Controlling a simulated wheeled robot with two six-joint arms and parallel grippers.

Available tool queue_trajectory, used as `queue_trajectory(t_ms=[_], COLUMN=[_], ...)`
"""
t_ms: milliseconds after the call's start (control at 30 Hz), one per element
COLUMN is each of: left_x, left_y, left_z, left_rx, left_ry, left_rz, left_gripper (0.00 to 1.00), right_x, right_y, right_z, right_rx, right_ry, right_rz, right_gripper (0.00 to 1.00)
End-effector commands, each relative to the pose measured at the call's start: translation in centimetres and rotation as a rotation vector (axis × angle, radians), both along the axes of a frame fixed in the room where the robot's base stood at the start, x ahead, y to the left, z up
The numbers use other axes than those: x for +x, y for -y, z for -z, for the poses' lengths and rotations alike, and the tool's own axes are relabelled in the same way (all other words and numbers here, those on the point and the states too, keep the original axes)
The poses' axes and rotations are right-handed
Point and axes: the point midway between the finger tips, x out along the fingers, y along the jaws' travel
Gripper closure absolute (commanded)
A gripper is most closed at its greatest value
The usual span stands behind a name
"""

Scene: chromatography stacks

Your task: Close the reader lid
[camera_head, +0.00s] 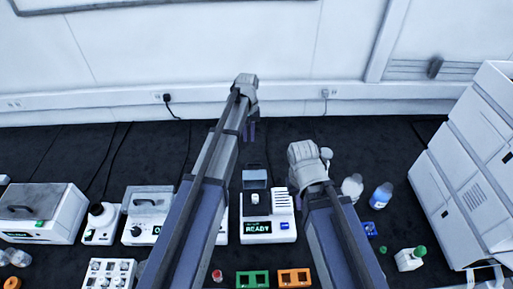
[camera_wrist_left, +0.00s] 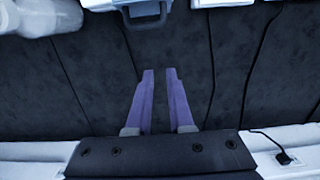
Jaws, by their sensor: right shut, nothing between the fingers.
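The reader (camera_head: 283,203) is a white device with a lit READY display, standing on the dark bench near the middle of the head view. Its dark lid (camera_head: 255,176) stands raised at the back. The lid's grey frame (camera_wrist_left: 146,16) also shows at the top edge of the left wrist view. My left gripper (camera_head: 249,131) is behind the reader, apart from the lid. Its two purple fingers (camera_wrist_left: 160,72) show a narrow gap with nothing between them. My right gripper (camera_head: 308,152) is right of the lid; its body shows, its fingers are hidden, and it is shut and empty.
A clear bottle (camera_head: 352,187) and a blue bottle (camera_head: 382,195) stand right of my right arm. A green rack (camera_head: 253,280) and an orange rack (camera_head: 294,279) are in front. Other white devices (camera_head: 44,210) stand left. Bare bench lies behind the reader.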

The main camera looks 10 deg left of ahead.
Motion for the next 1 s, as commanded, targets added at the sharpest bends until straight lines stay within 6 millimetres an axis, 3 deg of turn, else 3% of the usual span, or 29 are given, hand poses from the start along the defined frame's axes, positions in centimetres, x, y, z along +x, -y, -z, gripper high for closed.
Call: queue_trajectory(t_ms=[167, 467, 1000], left_x=[0.4, 0.3, -0.2], left_y=[-0.4, -0.3, -0.2], left_z=[0.0, 1.6, 8.6], left_rx=[-0.003, -0.002, -0.001], left_ry=[0.0, -0.001, -0.001], left_rz=[-0.014, -0.011, -0.01], left_gripper=[1.0, 1.0, 1.0], right_x=[0.0, 0.0, 0.0], right_y=[0.0, 0.0, 0.0], right_z=[0.0, 1.6, 8.6], right_rx=[0.0, 0.0, 0.0], right_ry=[0.0, 0.0, 0.0], right_rz=[0.0, 0.0, 0.002], right_gripper=[1.0, 1.0, 1.0])
